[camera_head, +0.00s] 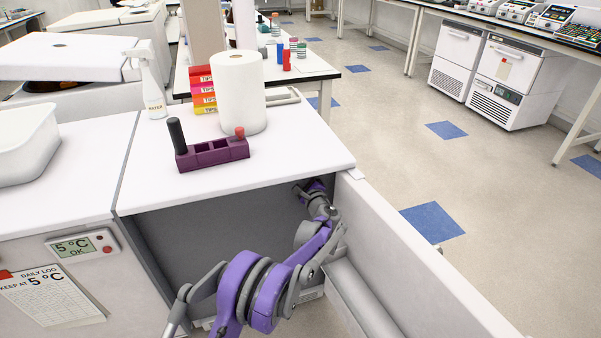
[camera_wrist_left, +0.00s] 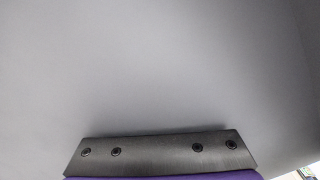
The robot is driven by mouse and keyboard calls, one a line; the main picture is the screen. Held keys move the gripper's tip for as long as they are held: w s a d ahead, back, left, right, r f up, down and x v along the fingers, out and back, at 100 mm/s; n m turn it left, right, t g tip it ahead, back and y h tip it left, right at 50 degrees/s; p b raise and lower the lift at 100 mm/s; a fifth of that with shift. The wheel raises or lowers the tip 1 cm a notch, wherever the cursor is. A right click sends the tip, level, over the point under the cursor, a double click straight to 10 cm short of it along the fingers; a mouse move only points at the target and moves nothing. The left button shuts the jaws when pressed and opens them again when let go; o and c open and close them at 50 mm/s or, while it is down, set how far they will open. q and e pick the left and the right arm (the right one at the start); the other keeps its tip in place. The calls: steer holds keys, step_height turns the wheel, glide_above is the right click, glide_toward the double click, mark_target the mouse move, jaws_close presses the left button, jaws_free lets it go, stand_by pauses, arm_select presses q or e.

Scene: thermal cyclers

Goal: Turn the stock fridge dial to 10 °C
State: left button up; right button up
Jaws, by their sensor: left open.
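An open fridge compartment (camera_head: 190,245) with a dark grey interior is under the white counter, its white door (camera_head: 425,262) swung out to the right. My left arm, purple and grey, reaches into the opening. Its gripper end (camera_head: 315,188) is at the upper right of the opening, near the door's hinge side; the fingertips cannot be made out. The left wrist view shows a plain grey surface (camera_wrist_left: 160,65) filling the picture, with my gripper's dark bolted plate (camera_wrist_left: 160,150) at the bottom. No dial is visible in either view. My right gripper is not in view.
A unit at left has a display (camera_head: 73,247) reading 5 °C OK and a daily log sheet (camera_head: 52,298) saying keep at 5 °C. On the counter stand a purple rack (camera_head: 212,153), a paper roll (camera_head: 238,95) and a spray bottle (camera_head: 152,90). Open floor lies right.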

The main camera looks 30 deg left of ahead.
arm_select(q)
steer(key=p+v, duration=0.1)
steer(key=v, duration=0.9)
steer(key=shift+s, duration=0.1)
